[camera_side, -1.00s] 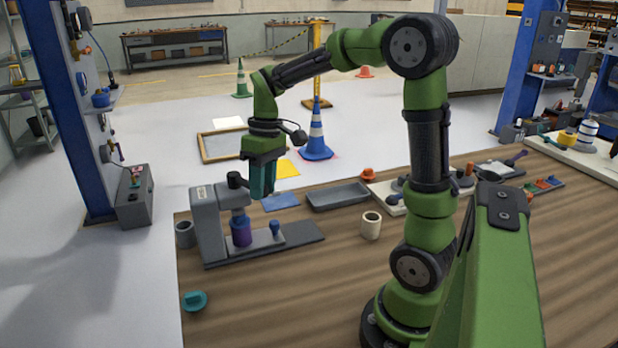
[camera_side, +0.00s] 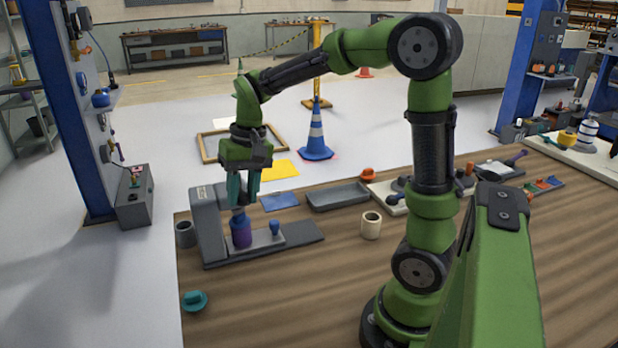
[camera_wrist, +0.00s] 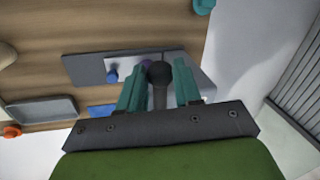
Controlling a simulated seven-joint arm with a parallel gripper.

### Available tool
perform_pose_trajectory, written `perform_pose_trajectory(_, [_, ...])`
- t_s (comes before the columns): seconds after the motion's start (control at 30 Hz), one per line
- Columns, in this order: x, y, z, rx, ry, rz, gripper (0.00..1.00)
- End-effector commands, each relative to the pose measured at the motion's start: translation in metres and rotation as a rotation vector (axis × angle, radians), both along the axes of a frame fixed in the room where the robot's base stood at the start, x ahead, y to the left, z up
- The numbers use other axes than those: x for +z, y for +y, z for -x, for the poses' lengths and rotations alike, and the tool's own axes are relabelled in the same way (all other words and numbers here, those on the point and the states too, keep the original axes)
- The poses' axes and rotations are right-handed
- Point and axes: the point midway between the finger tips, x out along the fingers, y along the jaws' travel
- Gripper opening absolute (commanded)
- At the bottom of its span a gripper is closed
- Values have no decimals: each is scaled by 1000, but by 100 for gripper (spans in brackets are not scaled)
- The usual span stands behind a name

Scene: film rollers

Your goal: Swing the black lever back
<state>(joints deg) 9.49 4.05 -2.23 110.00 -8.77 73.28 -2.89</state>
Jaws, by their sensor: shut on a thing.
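The black lever, a ball knob on a dark stem (camera_wrist: 159,84), lies between the two teal fingers of my gripper (camera_wrist: 158,82) in the wrist view. In the side view my gripper (camera_side: 241,198) points down over the grey press-like fixture (camera_side: 208,225), and the fingers mostly hide the lever. The fingers are shut on it. A purple cylinder (camera_side: 241,234) stands on the fixture's base below the fingertips. A small blue knob (camera_side: 274,228) stands on the base to its right.
A grey tray (camera_side: 338,196) and a blue pad (camera_side: 280,201) lie behind the fixture. A cream cup (camera_side: 371,226) stands to the right, a teal piece (camera_side: 194,301) lies in front, and a grey cup (camera_side: 185,234) stands at the left. The wooden table's front middle is clear.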

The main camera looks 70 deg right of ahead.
Motion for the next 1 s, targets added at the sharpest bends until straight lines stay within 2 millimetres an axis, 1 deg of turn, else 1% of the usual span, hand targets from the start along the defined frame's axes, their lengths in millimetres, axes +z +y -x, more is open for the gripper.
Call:
perform_pose_trajectory(0.37, [1,1,-2,-6,-7,-1,0])
perform_pose_trajectory(0.4, [2,2,-2,-6,-7,-2,36])
perform_pose_trajectory(0.53, [1,2,-2,-6,-5,-2,56])
perform_pose_trajectory(0.57, [1,1,-2,-6,-5,-2,58])
perform_pose_trajectory(0.87, [2,1,-1,-5,-3,-1,58])
perform_pose_trajectory(0.97, [10,-1,-1,-6,-4,-1,58])
perform_pose_trajectory(1.0, [15,-2,0,-7,-6,-1,58])
